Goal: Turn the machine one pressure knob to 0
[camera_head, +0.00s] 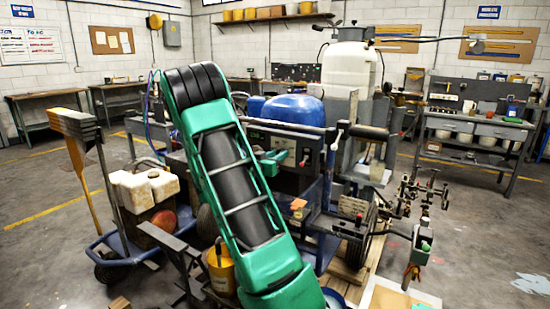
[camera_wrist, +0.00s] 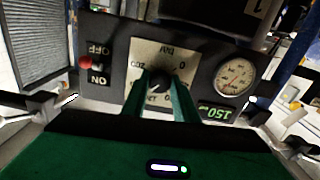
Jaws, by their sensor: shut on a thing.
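The pressure knob (camera_wrist: 157,79) is a dark round knob on a pale dial plate (camera_wrist: 145,56), which appears upside down in the wrist view. The plate's 0 mark is to the knob's right and a larger number to its left; the knob's pointer is too dark to read. My gripper (camera_wrist: 160,90) has its two green fingers on either side of the knob, shut on it. A round pressure gauge (camera_wrist: 235,77) and a green digital display (camera_wrist: 216,113), reading about 150 upside down, are to the right. In the head view my gripper (camera_head: 274,160) is at the machine's control panel (camera_head: 288,142).
An ON/OFF switch with a red tip (camera_wrist: 85,63) sits left of the dial. The striper carries a blue rounded tank (camera_head: 292,109) and a white tank (camera_head: 349,68). A cart with pale containers (camera_head: 147,188) stands left of my arm. Workbenches line the walls.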

